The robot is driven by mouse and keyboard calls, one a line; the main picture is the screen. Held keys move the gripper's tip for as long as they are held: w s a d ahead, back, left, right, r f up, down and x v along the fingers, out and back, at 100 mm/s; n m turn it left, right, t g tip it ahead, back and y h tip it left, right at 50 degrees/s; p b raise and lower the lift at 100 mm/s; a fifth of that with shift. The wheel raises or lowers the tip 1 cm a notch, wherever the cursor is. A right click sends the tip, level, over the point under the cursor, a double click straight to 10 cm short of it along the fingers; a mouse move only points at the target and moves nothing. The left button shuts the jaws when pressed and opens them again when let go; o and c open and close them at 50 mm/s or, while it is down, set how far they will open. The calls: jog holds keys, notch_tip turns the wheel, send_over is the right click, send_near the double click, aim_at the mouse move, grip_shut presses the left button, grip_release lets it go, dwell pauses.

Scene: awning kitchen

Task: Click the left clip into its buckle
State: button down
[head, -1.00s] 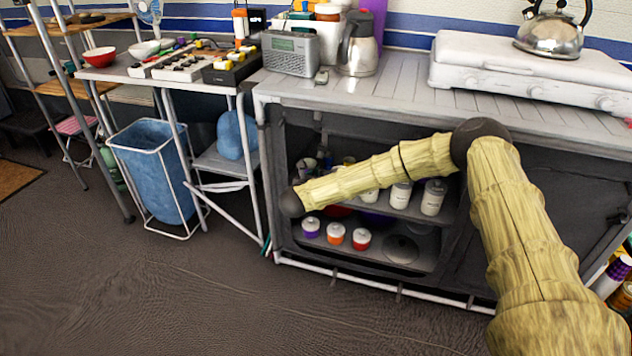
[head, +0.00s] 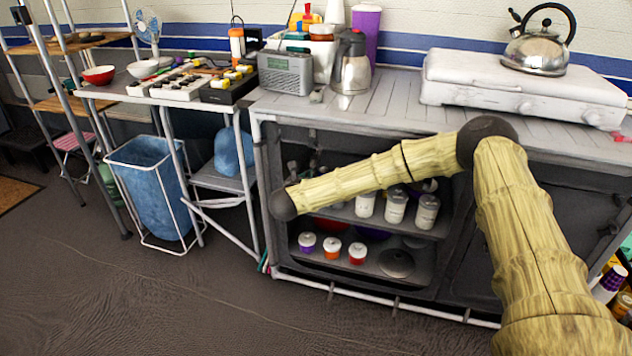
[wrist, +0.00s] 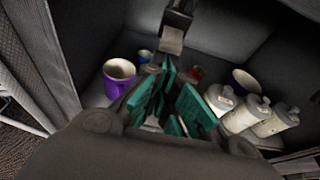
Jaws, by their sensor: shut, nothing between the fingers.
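My gripper (wrist: 163,102) has teal finger pads and shows in the middle of the wrist view, inside the open cabinet compartment. It is shut with nothing held. A dark strap with a grey-brown end piece (wrist: 172,40) hangs at the top of the wrist view, just beyond the fingertips. It may be part of a clip or buckle, but I cannot tell which. I cannot make out a joined clip and buckle in either view. In the head view my arm reaches to the left side of the open cabinet (head: 437,262), and the gripper is not clearly visible.
A purple mug (wrist: 118,78) stands left of my fingers, and white bottles (wrist: 243,112) stand close on the right. Small lidded jars (head: 331,249) sit on the lower shelf. A radio (head: 286,72) and a steel jug (head: 351,66) stand on the counter above. The floor in front is clear.

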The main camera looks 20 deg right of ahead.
jog(key=r, duration=0.1)
jog(key=s+a+r, duration=0.1)
jog(key=r, duration=0.1)
jog(key=s+r+p, duration=0.1)
jog(key=shift+a+r, duration=0.25)
jog(key=shift+r, duration=0.15)
jog(key=shift+a+r, duration=0.1)
jog(key=shift+a, duration=0.1)
jog(key=shift+d, duration=0.1)
notch_tip(320, 180, down, 5)
jog(key=b, duration=0.3)
jog(key=p+v, duration=0.2)
jog(key=v, duration=0.8)
jog(key=shift+r, duration=0.3)
